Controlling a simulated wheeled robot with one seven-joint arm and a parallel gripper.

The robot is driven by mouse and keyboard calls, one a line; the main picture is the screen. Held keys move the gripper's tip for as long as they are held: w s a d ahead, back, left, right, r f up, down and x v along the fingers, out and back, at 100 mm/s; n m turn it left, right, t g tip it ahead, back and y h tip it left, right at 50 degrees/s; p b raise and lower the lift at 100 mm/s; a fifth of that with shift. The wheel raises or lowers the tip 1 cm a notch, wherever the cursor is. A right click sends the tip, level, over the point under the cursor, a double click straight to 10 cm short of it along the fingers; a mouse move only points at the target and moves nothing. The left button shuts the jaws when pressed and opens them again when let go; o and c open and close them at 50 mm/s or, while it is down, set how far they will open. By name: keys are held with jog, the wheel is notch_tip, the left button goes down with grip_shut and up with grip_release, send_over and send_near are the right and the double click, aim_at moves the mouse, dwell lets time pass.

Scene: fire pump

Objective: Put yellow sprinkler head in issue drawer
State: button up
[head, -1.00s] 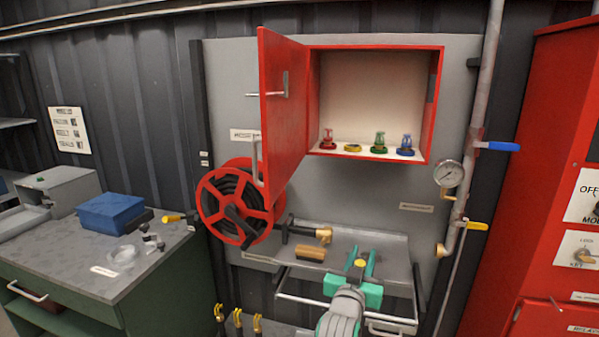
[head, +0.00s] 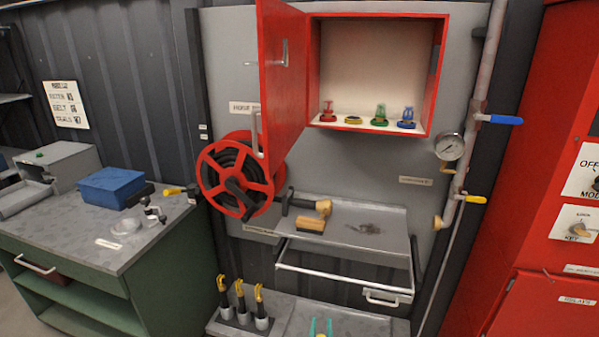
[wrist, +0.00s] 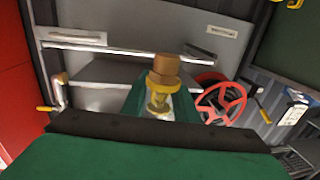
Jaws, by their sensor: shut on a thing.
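My gripper (head: 321,326) shows at the bottom edge of the head view, below and in front of the open drawer (head: 345,271). It is shut on the yellow sprinkler head (wrist: 160,92), which has a brownish end and stands between the green fingers in the wrist view. The drawer is pulled out under a grey shelf and has a pale rim and a front handle (head: 387,298). Its label cannot be read for certain. In the red cabinet, a yellow ring (head: 353,120) stands without a head, between the red (head: 328,112) and green (head: 380,114) sprinkler heads.
A blue sprinkler head (head: 407,118) stands right of the green one. The cabinet door (head: 281,80) hangs open. A brush (head: 311,225) lies on the grey shelf (head: 372,213). A hose reel (head: 236,178) is at left, with several yellow-topped tools (head: 240,303) below. A gauge pipe (head: 470,150) is at right.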

jog(key=s+a+f+y, duration=0.1)
jog(key=s+a+f, duration=0.2)
jog(key=s+f, duration=0.5)
jog(key=s+a+f+n, duration=0.1)
jog(key=s+a+f, duration=0.2)
jog(key=s+f, duration=0.5)
jog(key=shift+s+a+f+y, duration=0.25)
jog(key=shift+s+f+y, duration=0.15)
jog(key=shift+f, duration=0.35)
